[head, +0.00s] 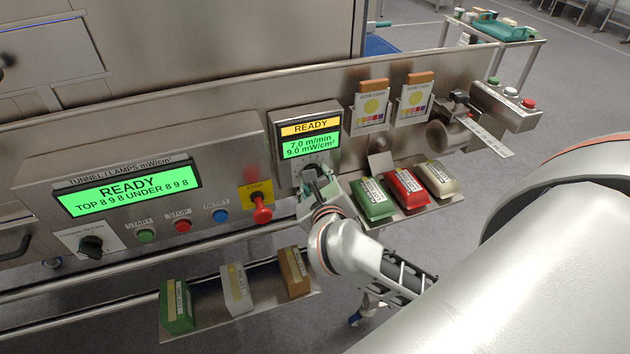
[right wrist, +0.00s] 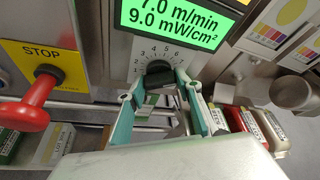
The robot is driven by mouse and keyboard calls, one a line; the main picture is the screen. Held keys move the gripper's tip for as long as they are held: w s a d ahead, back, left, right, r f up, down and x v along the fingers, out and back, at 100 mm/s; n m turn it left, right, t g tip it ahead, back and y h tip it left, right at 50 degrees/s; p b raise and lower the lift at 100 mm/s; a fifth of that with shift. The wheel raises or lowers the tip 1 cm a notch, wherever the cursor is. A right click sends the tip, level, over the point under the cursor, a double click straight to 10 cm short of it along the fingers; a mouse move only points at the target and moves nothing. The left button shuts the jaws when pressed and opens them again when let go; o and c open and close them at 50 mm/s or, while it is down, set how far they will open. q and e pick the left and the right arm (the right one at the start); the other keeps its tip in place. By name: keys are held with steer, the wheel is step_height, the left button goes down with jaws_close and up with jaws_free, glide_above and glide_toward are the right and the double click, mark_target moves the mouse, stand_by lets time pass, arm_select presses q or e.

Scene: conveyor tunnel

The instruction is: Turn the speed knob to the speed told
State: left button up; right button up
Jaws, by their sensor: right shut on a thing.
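The speed knob (right wrist: 158,72) is black and sits on a numbered dial below a green display (right wrist: 175,20). The display reads 7.0 m/min and 9.0 mW/cm². In the head view the same display (head: 309,146) stands under a yellow READY band. My right gripper (right wrist: 158,84) is at the knob, its teal-edged fingers on either side, shut on it. In the head view my right gripper (head: 316,184) hides most of the knob and dial. The knob's exact pointer position is hard to read. My left gripper is not in view.
A red emergency stop button (head: 261,208) stands out just left of the knob; it also shows close in the right wrist view (right wrist: 28,105). A shelf with green, red (head: 405,188) and cream boxes is right of the gripper. Another control panel (head: 130,190) is at left.

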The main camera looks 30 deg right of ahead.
arm_select(q)
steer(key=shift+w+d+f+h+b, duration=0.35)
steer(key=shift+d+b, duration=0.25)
steer(key=shift+b, duration=0.45)
arm_select(e)
steer(key=shift+d+m+y, duration=0.1)
steer(key=shift+m+y, duration=0.9)
steer(key=shift+m, duration=0.3)
steer(key=o, duration=1.1)
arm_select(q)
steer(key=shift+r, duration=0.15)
